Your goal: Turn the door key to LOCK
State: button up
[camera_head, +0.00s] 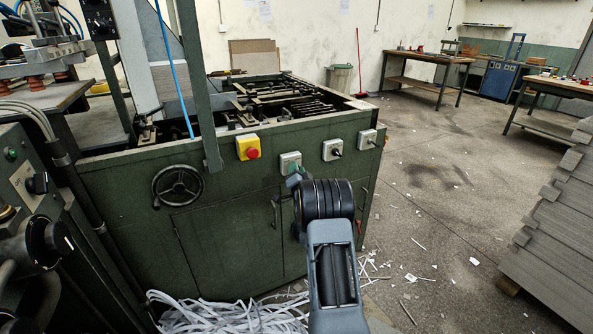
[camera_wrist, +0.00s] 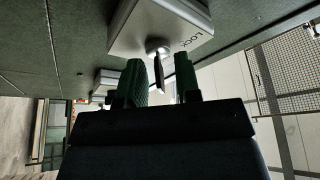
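The door key (camera_wrist: 159,72) is a small dark flat piece in a round metal lock on a light grey box (camera_wrist: 160,22), in the wrist view. The word LOCK is printed on the box just right of the lock. The key's flat part hangs down, slightly tilted, and does not point at the word. My gripper (camera_wrist: 161,76) has its two green fingers apart, one on each side of the key, with gaps showing. In the head view the box (camera_head: 289,157) is on the green machine's front, and my gripper (camera_head: 294,174) hides the key.
The green machine (camera_head: 235,235) has a yellow box with a red button (camera_head: 248,147), two more grey switch boxes (camera_head: 332,149) (camera_head: 367,139) and a handwheel (camera_head: 178,187). Paper strips (camera_head: 230,315) lie on the floor. Stacked greyboard (camera_head: 555,235) stands at the right.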

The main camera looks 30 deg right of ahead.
jog(key=shift+w, duration=0.15)
jog(key=shift+c, duration=0.5)
jog(key=c, duration=0.4)
jog(key=shift+c, duration=0.2)
